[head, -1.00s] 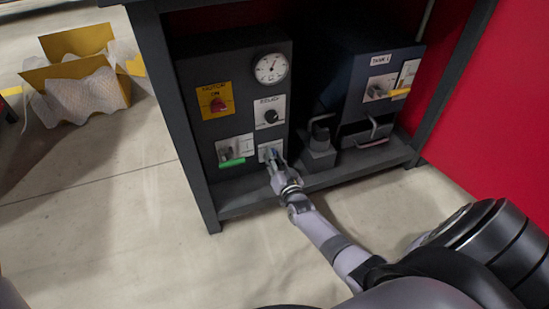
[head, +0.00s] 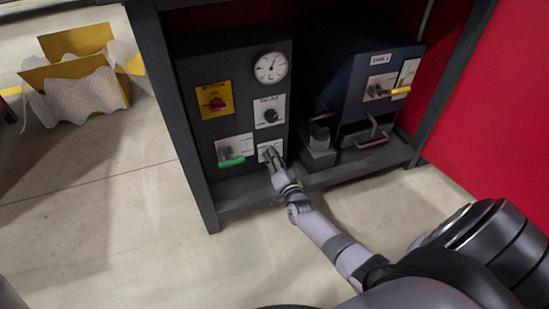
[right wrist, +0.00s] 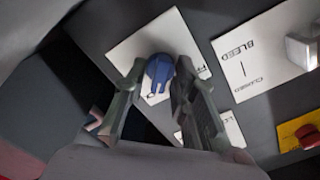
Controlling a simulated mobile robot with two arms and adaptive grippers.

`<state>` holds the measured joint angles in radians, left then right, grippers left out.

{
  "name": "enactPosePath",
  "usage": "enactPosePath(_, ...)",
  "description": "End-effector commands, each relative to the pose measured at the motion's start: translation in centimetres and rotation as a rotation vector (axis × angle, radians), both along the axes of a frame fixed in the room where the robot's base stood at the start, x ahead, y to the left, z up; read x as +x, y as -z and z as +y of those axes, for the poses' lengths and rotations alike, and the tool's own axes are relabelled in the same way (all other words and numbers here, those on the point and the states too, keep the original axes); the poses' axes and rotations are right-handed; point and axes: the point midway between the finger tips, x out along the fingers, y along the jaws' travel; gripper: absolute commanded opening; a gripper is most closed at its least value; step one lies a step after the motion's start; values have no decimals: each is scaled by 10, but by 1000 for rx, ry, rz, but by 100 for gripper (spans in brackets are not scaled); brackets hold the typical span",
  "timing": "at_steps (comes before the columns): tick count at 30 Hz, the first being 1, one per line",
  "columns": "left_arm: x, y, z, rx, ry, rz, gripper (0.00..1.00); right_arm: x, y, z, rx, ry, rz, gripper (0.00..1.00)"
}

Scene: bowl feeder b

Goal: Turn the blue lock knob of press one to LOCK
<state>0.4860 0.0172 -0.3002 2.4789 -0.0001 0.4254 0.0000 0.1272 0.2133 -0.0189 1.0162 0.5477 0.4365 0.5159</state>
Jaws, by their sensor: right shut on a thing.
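The blue knob (right wrist: 159,72) sits on a white label plate (right wrist: 190,42) in the right wrist view. Its lettering is mostly covered. My right gripper (right wrist: 160,84) has one finger on each side of the knob and is shut on it. In the head view my right gripper (head: 270,160) reaches the small white plate (head: 264,146) at the lower right of the dark panel, and hides the knob. I cannot read which way the knob points. My left gripper is not in view.
Around the knob on the panel are a green-handled lever (head: 231,162), a black knob (head: 270,115), a red knob on a yellow plate (head: 216,104) and a gauge (head: 270,67). A second box with a yellow-handled lever (head: 400,91) stands to the right. A dark frame post (head: 178,135) stands left.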

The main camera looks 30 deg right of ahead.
Motion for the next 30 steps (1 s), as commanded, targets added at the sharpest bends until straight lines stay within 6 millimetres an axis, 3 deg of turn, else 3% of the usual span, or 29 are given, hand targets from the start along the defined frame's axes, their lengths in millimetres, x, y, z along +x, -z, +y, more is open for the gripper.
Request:
enactPosePath(5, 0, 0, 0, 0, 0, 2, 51, 0, 1, 1, 1, -1, 1, 0)
enactPosePath(6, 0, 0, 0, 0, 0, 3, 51, 0, 1, 1, 1, -1, 1, 26)
enactPosePath(9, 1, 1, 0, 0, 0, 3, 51, 0, 0, 1, 1, -1, 0, 32)
enactPosePath(20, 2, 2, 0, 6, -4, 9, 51, -5, 1, 2, 0, -1, 1, 32)
enactPosePath(30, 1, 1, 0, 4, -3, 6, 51, -52, 1, 13, 1, 0, 1, 32)
